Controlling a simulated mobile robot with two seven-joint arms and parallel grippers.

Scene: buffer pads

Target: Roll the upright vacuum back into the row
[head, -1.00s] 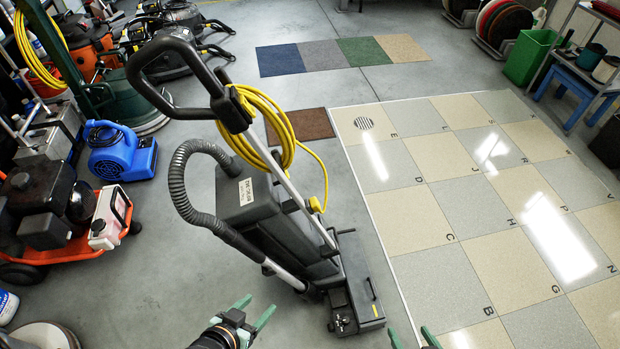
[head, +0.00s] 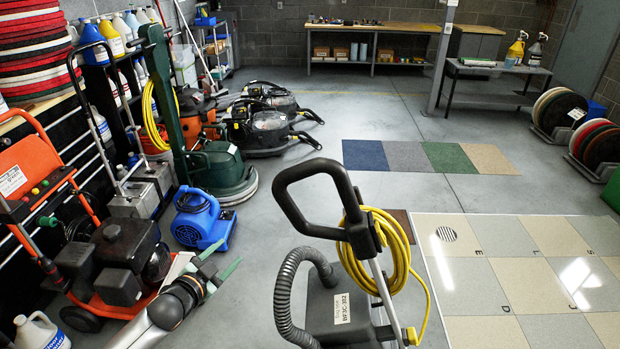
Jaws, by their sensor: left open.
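The upright vacuum (head: 350,312) stands at the bottom centre, black, with a looped handle, a grey ribbed hose and a coiled yellow cord (head: 398,250). Its base is cut off by the lower edge. My left gripper (head: 220,262) is open and empty, with green fingertips, to the left of the vacuum and apart from its handle. The row of machines runs along the left, with a green floor machine (head: 222,168), black canister vacuums (head: 262,130) and an orange-framed engine machine (head: 118,262). My right gripper is out of view.
A blue blower (head: 200,218) sits on the floor left of the vacuum. Carpet samples (head: 405,156) and a tiled floor panel (head: 520,260) lie to the right. Bare concrete (head: 300,180) is open between the row and the vacuum. A white jug (head: 40,332) stands at lower left.

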